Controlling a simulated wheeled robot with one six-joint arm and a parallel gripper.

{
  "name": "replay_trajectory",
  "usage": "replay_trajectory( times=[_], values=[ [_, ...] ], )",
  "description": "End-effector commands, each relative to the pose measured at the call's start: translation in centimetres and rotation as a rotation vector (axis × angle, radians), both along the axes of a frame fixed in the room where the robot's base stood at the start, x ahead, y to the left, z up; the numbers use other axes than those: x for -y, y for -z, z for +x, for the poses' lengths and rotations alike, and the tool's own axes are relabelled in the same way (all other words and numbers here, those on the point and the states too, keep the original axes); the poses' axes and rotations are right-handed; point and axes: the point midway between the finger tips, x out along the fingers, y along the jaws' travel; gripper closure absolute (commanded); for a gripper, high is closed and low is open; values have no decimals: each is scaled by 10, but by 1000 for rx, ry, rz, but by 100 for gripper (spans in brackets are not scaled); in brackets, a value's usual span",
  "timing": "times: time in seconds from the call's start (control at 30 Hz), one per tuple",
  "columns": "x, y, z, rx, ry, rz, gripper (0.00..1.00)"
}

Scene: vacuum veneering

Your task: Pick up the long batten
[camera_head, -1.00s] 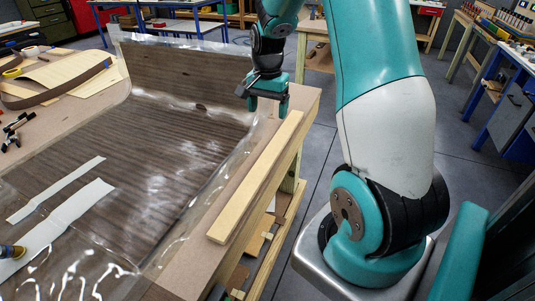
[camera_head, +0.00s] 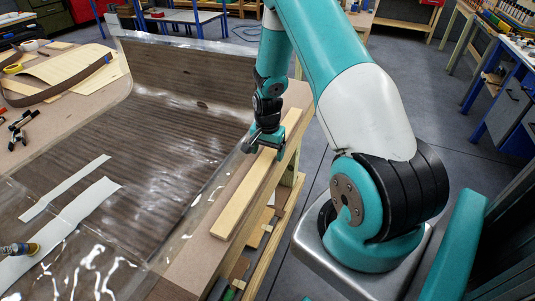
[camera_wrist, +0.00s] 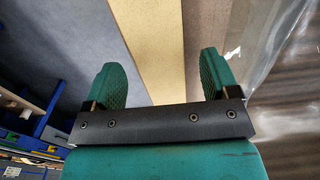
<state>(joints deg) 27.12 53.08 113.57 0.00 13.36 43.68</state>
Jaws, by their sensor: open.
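The long batten (camera_head: 245,196) is a pale, straight wooden strip lying along the right edge of the table. My gripper (camera_head: 265,150) is over the batten, toward its far part, and points down. In the wrist view the green fingers of my gripper (camera_wrist: 164,80) are spread apart, with the batten (camera_wrist: 152,45) running between them. Nothing is held. The gap in height between the fingertips and the batten cannot be told. My gripper hides a little of the batten in the head view.
Clear film covers a dark veneer panel (camera_head: 130,150) on the table, left of the batten. White strips (camera_head: 75,225) lie at the near left. A veneer sheet and a dark curved band (camera_head: 50,100) lie further back. Open floor is to the right.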

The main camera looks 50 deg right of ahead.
Motion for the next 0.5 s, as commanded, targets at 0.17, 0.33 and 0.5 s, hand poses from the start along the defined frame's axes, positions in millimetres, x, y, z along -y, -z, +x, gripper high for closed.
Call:
replay_trajectory(
  times=[0.17,0.33,0.5],
  values=[
    [0,12,0,0,0,0,19],
    [0,13,0,0,0,0,19],
    [0,12,0,0,0,0,51]
  ],
)
